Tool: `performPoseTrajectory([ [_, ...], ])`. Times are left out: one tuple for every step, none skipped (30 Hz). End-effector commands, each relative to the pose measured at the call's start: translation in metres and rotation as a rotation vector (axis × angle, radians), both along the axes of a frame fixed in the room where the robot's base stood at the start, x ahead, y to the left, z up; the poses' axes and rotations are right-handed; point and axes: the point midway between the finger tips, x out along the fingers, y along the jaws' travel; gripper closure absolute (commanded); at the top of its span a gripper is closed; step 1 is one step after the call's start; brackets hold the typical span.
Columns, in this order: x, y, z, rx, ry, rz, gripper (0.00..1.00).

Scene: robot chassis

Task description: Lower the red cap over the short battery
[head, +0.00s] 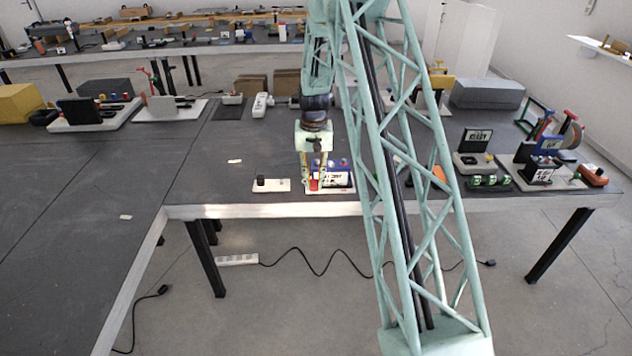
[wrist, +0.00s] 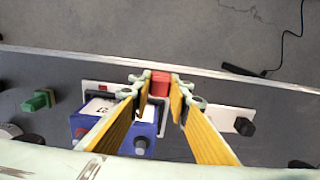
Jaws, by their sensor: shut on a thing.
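My gripper (head: 314,182) is shut on the red cap (head: 313,185), which sits between its fingertips. In the wrist view the red cap (wrist: 160,83) shows between the two yellow-lined fingers (wrist: 161,90). A blue box-shaped battery (head: 337,179) with a white label stands close beside the cap, on a white plate. What lies directly under the cap is hidden by the gripper.
A white plate (head: 284,185) with a black knob (head: 260,181) is left of the gripper in the head view. The table's front edge (head: 240,210) is close. The tabletop farther left is mostly clear.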

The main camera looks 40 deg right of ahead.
Motion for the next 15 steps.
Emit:
performPoseTrajectory([
  [0.000,0.000,0.000,0.000,0.000,0.001,0.89],
  [0.000,0.001,-0.001,0.000,0.000,0.002,0.89],
  [0.000,0.002,-0.002,0.001,0.001,0.004,0.89],
  [0.000,0.004,-0.002,0.001,0.001,0.006,0.89],
  [0.000,0.006,-0.004,0.001,0.001,0.009,0.89],
  [0.000,0.009,-0.005,0.001,0.002,0.014,0.89],
  [0.000,0.012,-0.007,0.001,0.002,0.019,0.89],
  [-0.001,0.016,-0.009,0.002,0.003,0.025,0.89],
  [0.000,0.022,-0.013,0.002,0.003,0.034,0.89],
  [0.000,0.026,-0.015,0.001,0.002,0.042,0.89],
  [0.000,0.031,-0.018,0.001,0.002,0.050,0.89],
  [-0.001,0.040,-0.023,0.001,0.003,0.064,0.89],
  [-0.002,0.046,-0.027,0.001,0.003,0.075,0.89],
  [-0.002,0.053,-0.031,0.002,0.003,0.086,0.89],
  [-0.003,0.063,-0.036,0.001,0.003,0.101,0.89],
])
